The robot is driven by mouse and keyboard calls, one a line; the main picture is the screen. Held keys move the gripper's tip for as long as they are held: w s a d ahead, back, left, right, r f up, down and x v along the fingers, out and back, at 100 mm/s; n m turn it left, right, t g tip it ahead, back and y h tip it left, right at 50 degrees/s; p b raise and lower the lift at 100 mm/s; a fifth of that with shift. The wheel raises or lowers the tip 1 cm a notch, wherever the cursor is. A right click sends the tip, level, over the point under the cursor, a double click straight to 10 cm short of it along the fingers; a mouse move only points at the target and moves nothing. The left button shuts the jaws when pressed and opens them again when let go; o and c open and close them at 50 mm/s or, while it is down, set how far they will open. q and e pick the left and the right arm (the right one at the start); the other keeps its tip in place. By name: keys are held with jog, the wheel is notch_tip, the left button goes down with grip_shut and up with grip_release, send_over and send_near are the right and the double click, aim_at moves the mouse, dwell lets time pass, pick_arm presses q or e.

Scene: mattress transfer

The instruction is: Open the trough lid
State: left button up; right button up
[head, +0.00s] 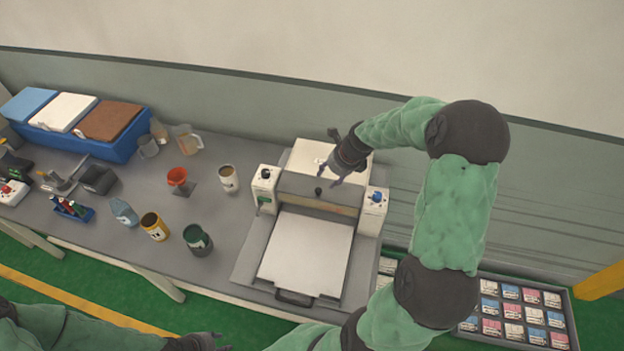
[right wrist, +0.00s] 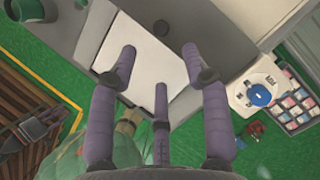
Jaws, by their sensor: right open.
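The trough machine (head: 270,237) stands on the grey table, with a light lid-like top (head: 306,158) at the back and a grey front panel (head: 296,188). A small black knob (head: 318,191) sits on that panel. My right gripper (head: 329,177) is open and empty, just above and beside the knob; I cannot tell if it touches. In the right wrist view its fingers (right wrist: 159,55) are spread over the white plate (right wrist: 150,66). The top looks closed, partly hidden by my gripper. My left gripper (head: 205,341) shows only partly at the bottom edge.
White control boxes flank the panel, the right one (head: 371,210) with a blue knob. Cups, a dark green can (head: 197,239) and a blue bin (head: 105,138) stand to the left. A tray of small packets (head: 515,310) lies at lower right.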

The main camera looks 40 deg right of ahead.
aim_at(319, 190)
jog(key=x, duration=0.8)
jog(key=shift+s, duration=0.2)
jog(key=shift+x, duration=0.75)
jog(key=shift+w+f, duration=0.2)
jog(key=shift+f, duration=0.35)
jog(key=shift+r, duration=0.1)
grip_shut()
